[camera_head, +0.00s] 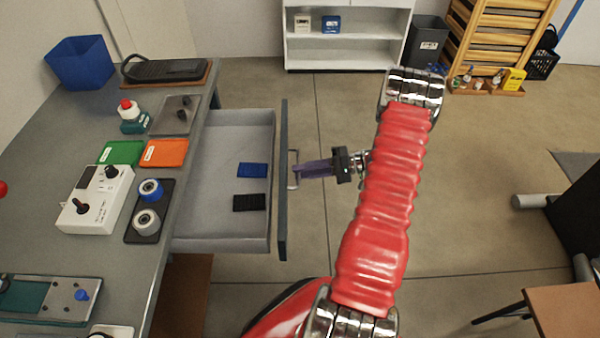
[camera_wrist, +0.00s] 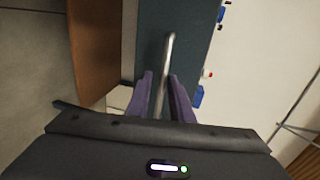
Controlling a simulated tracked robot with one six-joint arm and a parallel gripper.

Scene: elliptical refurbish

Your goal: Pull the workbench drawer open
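The workbench drawer (camera_head: 222,245) is pulled far out from under the grey workbench (camera_head: 60,160), its grey inside in plain view. Its dark front panel (camera_head: 284,180) stands clear of the bench edge, and it also fills the middle of the wrist view (camera_wrist: 190,55). The metal bar handle (camera_wrist: 168,50) runs between my gripper's purple fingers. My gripper (camera_head: 298,170) reaches it from the right in the head view.
The bench top holds a white control box (camera_head: 95,200), orange and green pads and a blue bin (camera_head: 80,62). The floor right of my arm is clear up to a dark stand (camera_head: 580,215).

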